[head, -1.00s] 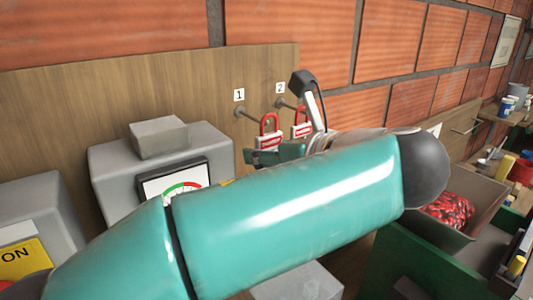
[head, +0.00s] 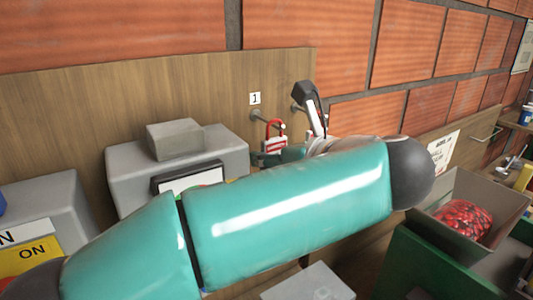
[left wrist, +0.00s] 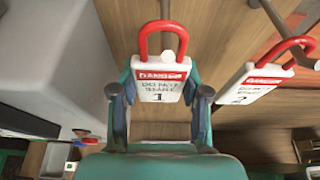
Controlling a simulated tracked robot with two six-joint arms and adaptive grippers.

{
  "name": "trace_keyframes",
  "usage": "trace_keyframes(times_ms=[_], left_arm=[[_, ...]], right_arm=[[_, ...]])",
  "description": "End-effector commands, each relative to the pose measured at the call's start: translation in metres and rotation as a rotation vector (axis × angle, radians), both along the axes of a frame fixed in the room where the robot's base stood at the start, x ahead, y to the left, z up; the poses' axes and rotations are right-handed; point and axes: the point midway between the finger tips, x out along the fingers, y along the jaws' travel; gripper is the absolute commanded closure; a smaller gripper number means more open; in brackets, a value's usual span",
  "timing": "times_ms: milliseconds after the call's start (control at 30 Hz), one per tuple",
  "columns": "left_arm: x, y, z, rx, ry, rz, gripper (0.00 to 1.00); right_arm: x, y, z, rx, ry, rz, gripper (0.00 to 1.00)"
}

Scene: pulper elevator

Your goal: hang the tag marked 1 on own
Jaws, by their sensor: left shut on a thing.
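The tag marked 1 (left wrist: 162,82) is white with a red band and a red shackle. My left gripper (left wrist: 162,98) is shut on it, one finger at each side. In the head view the tag (head: 275,146) is upright beside the peg under the label 1 (head: 255,98). The peg (head: 262,117) appears to cross the shackle opening; its round end also shows there in the left wrist view (left wrist: 173,28). I cannot tell whether the peg bears the tag. My left gripper (head: 279,156) is partly hidden by my arm in the head view. My right gripper is out of view.
The tag marked 2 (left wrist: 250,82) hangs close to the right in the left wrist view. A second peg (head: 298,108) is partly hidden. A grey meter box (head: 225,150) stands left of the tag. A grey bin with red contents (head: 450,190) is at right.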

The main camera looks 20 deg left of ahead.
Motion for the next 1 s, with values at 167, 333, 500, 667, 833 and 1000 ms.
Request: trace_keyframes(times_ms=[167,333,500,667,833,1000], left_arm=[[0.000,0.000,0.000,0.000,0.000,0.000,0.81],[0.000,0.000,0.000,0.000,0.000,0.000,0.46],[0.000,0.000,0.000,0.000,0.000,0.000,0.25],[0.000,0.000,0.000,0.000,0.000,0.001,0.25],[-0.001,-0.002,0.001,0.000,0.000,0.000,0.25],[-0.011,-0.014,0.007,0.001,-0.001,-0.003,0.25]], right_arm=[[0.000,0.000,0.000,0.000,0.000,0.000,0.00],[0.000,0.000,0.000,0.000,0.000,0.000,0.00],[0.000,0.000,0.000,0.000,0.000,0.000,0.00],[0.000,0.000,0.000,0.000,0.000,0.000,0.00],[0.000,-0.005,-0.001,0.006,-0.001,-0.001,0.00],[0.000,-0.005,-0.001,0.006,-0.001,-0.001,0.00]])
